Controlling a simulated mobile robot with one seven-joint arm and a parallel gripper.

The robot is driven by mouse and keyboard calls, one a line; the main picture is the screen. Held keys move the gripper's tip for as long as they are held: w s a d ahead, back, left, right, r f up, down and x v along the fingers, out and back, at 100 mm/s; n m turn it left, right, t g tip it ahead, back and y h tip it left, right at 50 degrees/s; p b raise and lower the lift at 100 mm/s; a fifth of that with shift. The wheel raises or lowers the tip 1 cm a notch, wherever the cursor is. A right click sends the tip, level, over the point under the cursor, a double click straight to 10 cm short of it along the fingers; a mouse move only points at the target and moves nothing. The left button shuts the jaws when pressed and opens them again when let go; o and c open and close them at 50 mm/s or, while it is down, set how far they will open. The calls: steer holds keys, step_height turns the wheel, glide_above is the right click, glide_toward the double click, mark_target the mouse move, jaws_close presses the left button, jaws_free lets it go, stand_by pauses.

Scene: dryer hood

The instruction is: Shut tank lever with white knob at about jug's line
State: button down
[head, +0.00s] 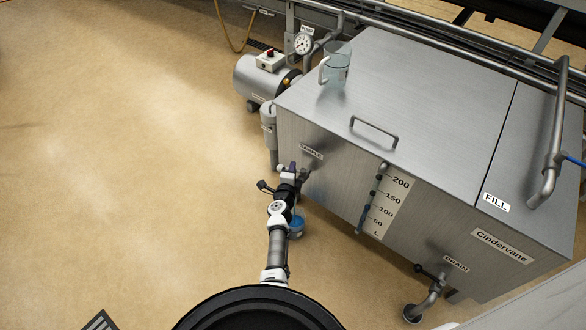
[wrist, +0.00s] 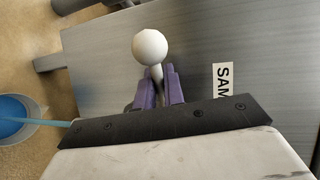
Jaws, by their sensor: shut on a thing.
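The white knob (wrist: 150,47) tops a short lever in front of the tank wall by the SAMPLE label (head: 311,152). In the wrist view my gripper (wrist: 160,84) has its purple fingers closed around the lever's stem, just under the knob. In the head view my gripper (head: 289,171) is at the tank's front left, and the knob is too small to make out. A jug with blue liquid (head: 297,228) is below, partly behind my arm; it also shows in the wrist view (wrist: 14,116). A thin blue stream (wrist: 48,121) runs into it. The jug's line cannot be made out.
The grey tank (head: 430,95) fills the right, with a level scale (head: 388,205) and a DRAIN pipe (head: 433,289) on its front. A clear jug (head: 336,68) stands on its lid. A pump (head: 262,77) is behind left. The floor at left is clear.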

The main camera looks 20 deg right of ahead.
stand_by(0.3)
steer(key=c, duration=1.6)
jaws_free()
steer(key=shift+s, duration=0.1)
